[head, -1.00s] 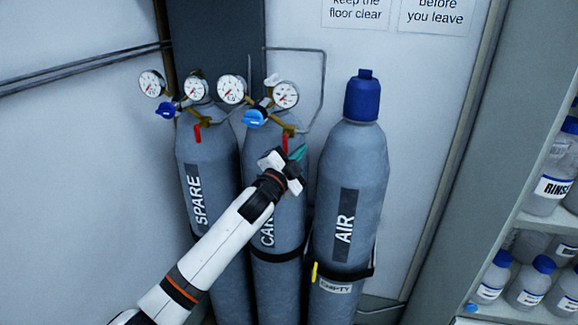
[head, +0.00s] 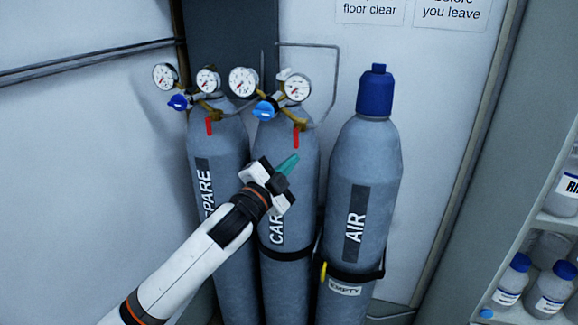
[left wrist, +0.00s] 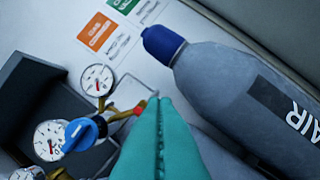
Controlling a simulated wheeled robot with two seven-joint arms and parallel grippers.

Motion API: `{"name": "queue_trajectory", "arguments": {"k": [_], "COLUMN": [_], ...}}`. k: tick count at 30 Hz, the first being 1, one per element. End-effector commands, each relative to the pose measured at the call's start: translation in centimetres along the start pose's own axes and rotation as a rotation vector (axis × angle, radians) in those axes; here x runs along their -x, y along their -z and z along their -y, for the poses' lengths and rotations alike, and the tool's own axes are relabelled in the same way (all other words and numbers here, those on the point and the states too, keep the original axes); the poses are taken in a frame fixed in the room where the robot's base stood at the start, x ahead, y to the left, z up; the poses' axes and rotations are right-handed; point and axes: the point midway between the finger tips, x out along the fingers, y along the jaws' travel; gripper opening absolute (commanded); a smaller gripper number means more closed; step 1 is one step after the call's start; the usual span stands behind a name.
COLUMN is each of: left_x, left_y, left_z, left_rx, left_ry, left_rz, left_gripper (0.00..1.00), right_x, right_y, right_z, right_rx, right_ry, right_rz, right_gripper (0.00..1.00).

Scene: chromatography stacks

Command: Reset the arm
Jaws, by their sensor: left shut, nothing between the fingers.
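My left gripper (head: 287,165) is in front of the middle gas cylinder (head: 285,150), partly covering its "CAR" label. Its teal fingers are shut with nothing between them; they also fill the lower middle of the left wrist view (left wrist: 160,125). My right gripper is not in view. The middle cylinder carries a regulator with a light blue knob (head: 265,111), two gauges and a red lever (head: 299,135) that hangs down. In the left wrist view the blue knob (left wrist: 85,132) lies left of the fingers. Whether the fingers touch the cylinder cannot be told.
A SPARE cylinder (head: 215,150) with its own gauges stands at left. An AIR cylinder (head: 368,150) with a blue cap and an EMPTY tag (head: 345,289) stands at right. Shelves with blue-lidded bottles (head: 512,280) stand far right.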

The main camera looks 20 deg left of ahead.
Motion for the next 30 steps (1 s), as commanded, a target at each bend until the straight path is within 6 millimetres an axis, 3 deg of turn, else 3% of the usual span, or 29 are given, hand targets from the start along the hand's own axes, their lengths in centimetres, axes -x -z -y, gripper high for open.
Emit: {"name": "queue_trajectory", "arguments": {"k": [5, 8, 11, 17, 23, 30], "left_x": [0.0, 0.0, 0.2, 3.5, 10.5, 22.9], "left_y": [0.1, 1.8, 5.5, 15.9, 24.5, 31.2], "left_z": [0.1, 1.5, 4.7, 14.9, 25.6, 37.7], "left_rx": [0.002, 0.022, 0.072, 0.217, 0.349, 0.487], "left_ry": [0.002, 0.020, 0.060, 0.177, 0.289, 0.414], "left_rz": [-0.003, -0.034, -0.107, -0.332, -0.559, -0.828], "left_gripper": [0.00, 0.00, 0.00, 0.00, 0.00, 0.00], "right_x": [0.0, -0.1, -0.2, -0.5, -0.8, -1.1], "right_y": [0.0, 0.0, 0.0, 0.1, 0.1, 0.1], "right_z": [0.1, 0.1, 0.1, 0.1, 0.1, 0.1], "right_rx": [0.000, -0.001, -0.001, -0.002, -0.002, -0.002], "right_ry": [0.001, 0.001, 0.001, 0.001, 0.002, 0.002], "right_rz": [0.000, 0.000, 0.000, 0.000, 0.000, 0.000], "right_gripper": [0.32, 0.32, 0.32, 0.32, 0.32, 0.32]}}
